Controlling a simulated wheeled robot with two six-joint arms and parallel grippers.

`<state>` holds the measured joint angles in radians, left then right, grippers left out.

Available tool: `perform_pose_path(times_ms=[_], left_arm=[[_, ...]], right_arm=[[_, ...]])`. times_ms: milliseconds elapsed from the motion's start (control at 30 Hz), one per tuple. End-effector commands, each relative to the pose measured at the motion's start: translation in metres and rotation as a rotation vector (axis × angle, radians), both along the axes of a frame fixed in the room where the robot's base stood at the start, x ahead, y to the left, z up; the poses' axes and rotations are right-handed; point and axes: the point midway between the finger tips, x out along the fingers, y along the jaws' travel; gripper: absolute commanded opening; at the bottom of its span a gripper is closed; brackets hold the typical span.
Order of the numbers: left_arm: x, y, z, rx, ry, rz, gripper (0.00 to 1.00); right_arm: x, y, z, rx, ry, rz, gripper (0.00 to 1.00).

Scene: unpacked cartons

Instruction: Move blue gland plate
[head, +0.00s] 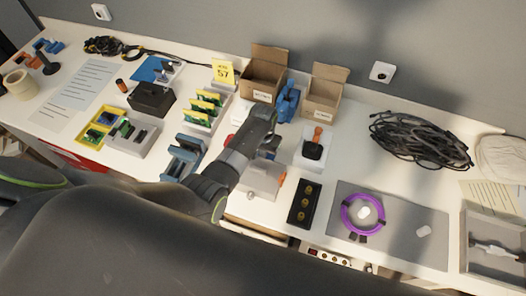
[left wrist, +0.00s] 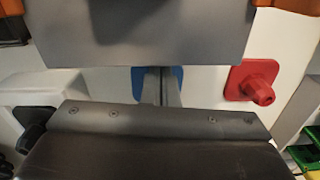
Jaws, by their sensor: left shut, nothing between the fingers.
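A blue plate (left wrist: 176,77), which looks like the blue gland plate, lies on the white surface in the left wrist view, mostly covered by my gripper fingers. My left gripper (left wrist: 161,84) is shut and empty right in front of it; I cannot tell whether it touches. In the head view my left gripper (head: 268,148) is over the middle of the bench, beside a grey box (head: 262,180), and I cannot make out the plate there. A red plate with a round fitting (left wrist: 256,82) lies to the right in the left wrist view. My right gripper does not show.
A black strip with brass-coloured rounds (head: 305,204) and a grey mat (head: 405,225) with a purple ring are to the right. Green cards (head: 203,109) stand left.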

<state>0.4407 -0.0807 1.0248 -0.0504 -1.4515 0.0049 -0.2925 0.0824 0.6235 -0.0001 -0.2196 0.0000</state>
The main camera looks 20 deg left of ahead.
Motion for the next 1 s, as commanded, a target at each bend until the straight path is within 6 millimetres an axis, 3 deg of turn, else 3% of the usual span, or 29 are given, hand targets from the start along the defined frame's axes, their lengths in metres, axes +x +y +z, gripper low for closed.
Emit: perform_pose_path(times_ms=[367, 700, 1000], left_arm=[[0.005, 0.0, -0.001, 0.001, -0.001, -0.001, 0.0], [0.06, -0.008, -0.006, 0.003, -0.003, -0.002, 0.0], [0.085, -0.012, -0.003, 0.001, 0.001, 0.0, 0.0]], right_arm=[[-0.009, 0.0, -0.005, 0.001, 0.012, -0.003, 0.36], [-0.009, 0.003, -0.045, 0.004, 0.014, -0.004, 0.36], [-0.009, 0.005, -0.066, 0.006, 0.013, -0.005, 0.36]])
